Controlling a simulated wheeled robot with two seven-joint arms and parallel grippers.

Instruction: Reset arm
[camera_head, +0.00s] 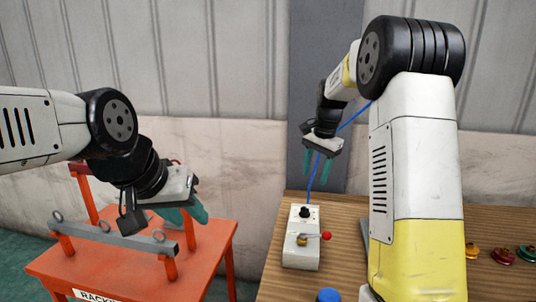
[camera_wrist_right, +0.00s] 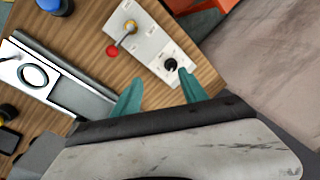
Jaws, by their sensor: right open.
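My left gripper (camera_head: 196,213) has teal fingers and hangs over the orange rack table at the left, near a grey bar; whether its jaws are open cannot be made out. My right gripper (camera_head: 318,166) is raised above the far end of the wooden table, above and behind a white control box. In the right wrist view its two teal fingers (camera_wrist_right: 160,97) stand apart with nothing between them. The control box (camera_head: 302,257) carries a black knob (camera_head: 305,212) and a lever with a red ball (camera_head: 326,236). The box also shows in the wrist view (camera_wrist_right: 148,45), beyond the fingertips.
The orange table (camera_head: 215,262) bears a grey bar with eyelets (camera_head: 110,235). A blue round part (camera_head: 328,295) stands at the front of the wooden table (camera_head: 276,277). Red, green and yellow parts (camera_head: 502,256) lie at the right.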

